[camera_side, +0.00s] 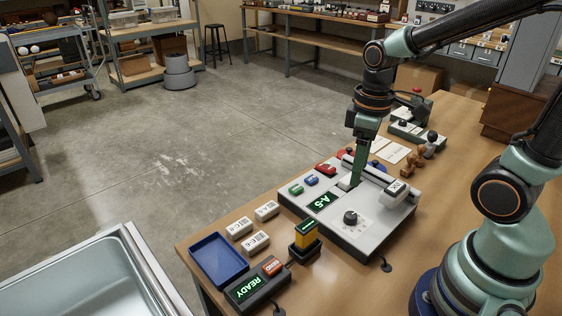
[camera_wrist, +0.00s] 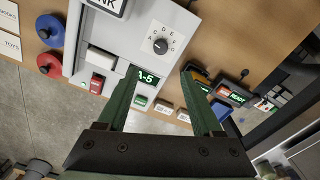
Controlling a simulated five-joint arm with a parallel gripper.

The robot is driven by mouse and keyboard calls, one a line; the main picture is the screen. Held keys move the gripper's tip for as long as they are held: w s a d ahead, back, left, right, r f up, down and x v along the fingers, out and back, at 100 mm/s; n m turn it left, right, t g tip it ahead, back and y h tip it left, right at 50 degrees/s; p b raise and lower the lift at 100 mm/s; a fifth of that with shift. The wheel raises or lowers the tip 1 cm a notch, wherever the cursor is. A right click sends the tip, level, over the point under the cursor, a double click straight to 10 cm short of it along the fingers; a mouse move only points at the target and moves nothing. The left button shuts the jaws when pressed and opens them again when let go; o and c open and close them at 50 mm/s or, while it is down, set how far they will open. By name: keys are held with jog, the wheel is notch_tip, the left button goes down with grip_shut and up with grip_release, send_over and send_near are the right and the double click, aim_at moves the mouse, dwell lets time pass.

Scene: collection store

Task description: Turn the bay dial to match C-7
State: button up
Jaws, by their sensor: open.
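The bay dial (camera_side: 351,217) is a dark round knob on a light grey panel (camera_side: 372,237), with letters around it. In the wrist view the dial (camera_wrist: 160,45) sits beyond my fingertips, with letters such as D, E and F by it. A green-lit display (camera_side: 323,202) on the panel reads A-5; it also shows in the wrist view (camera_wrist: 147,76), partly hidden by a finger. My gripper (camera_side: 352,186) is above the panel, behind and apart from the dial. In the wrist view my gripper (camera_wrist: 160,72) is open with nothing between its fingers.
A blue tray (camera_side: 218,260), several white labelled blocks (camera_side: 256,242), a READY device (camera_side: 256,290) and a yellow-and-black holder (camera_side: 305,238) stand at the near left. Stamps (camera_side: 413,163) and cards stand behind.

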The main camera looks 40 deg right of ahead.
aim_at(351, 215)
notch_tip(351, 215, down, 12)
jog(key=shift+f, duration=0.25)
dwell(0.5)
grip_shut()
